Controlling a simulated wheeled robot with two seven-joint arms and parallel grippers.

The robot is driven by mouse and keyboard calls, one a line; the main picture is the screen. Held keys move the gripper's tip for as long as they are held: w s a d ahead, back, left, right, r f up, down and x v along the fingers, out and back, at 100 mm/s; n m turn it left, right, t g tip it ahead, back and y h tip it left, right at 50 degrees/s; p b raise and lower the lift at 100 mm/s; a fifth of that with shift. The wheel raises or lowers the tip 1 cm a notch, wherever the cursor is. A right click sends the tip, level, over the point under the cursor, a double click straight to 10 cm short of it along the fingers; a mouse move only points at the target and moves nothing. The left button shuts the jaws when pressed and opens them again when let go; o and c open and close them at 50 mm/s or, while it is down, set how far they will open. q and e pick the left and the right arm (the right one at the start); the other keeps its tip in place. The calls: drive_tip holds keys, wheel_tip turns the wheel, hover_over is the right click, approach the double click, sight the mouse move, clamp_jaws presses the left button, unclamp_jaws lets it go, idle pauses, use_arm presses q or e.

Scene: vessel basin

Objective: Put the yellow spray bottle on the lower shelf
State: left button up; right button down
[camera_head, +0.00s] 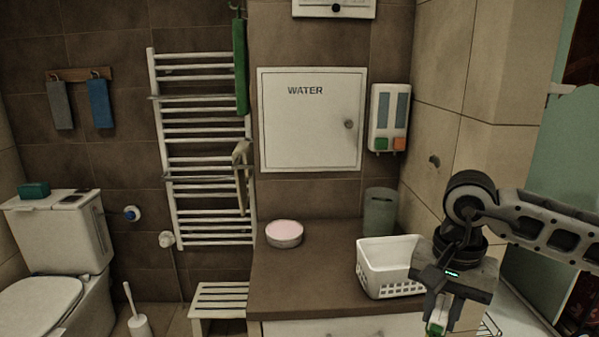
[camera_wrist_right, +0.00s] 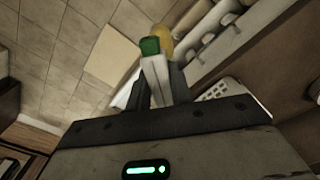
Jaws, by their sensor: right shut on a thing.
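My right gripper (camera_head: 440,312) is at the lower right of the head view, pointing down in front of the countertop's right side. It is shut on the yellow spray bottle, of which a white and green part (camera_head: 437,328) shows at the bottom edge. In the right wrist view the bottle's white and green part (camera_wrist_right: 153,70) sits between the fingers, with a yellow part (camera_wrist_right: 163,40) just beyond it. The rest of the bottle is hidden or out of frame. I cannot make out the lower shelf for certain. My left gripper is not in view.
A white basket (camera_head: 385,283) stands on the brown countertop (camera_head: 310,277), close to my right gripper. A pink-topped round tin (camera_head: 284,232) and a grey-green cup (camera_head: 379,211) stand farther back. A slatted stool (camera_head: 219,297) is left of the counter. The counter's front left is clear.

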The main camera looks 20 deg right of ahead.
drive_tip(key=w+a+f+n, duration=0.2)
drive_tip(key=a+n, duration=0.3)
drive_tip(key=a, duration=0.3)
drive_tip(key=w+a+f+n, duration=0.2)
drive_tip(key=a+n, duration=0.3)
drive_tip(key=a, duration=0.3)
drive_tip(key=shift+n, duration=0.4)
drive_tip(key=shift+s, duration=0.15)
